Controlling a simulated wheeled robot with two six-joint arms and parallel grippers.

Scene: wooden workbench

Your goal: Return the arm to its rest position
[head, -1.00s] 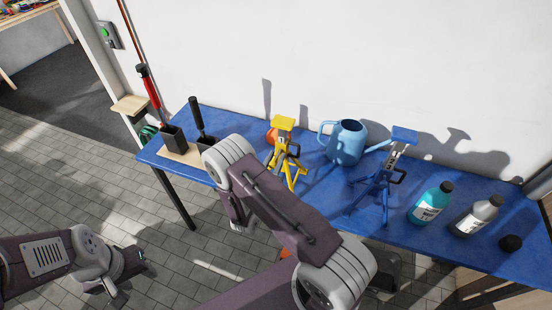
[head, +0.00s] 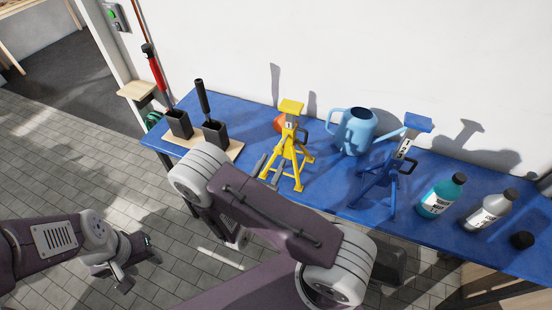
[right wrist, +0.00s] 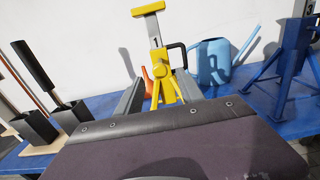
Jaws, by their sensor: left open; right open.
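My right arm crosses the middle of the head view. Its gripper (head: 269,170) is open and empty at the front of the yellow jack stand (head: 290,145). In the right wrist view, the two grey fingers of my right gripper (right wrist: 160,92) are spread, with the yellow stand (right wrist: 160,60) upright beyond and between them. I cannot tell whether they touch it. My left gripper (head: 138,262) is open and empty, low at the left over the floor, away from the bench.
The blue bench (head: 330,185) carries two black holders (head: 180,124) on a board, an orange object behind the yellow stand, a blue watering can (head: 355,132), a blue jack stand (head: 385,165), a teal bottle (head: 440,196) and a grey bottle (head: 487,210). Floor at left is free.

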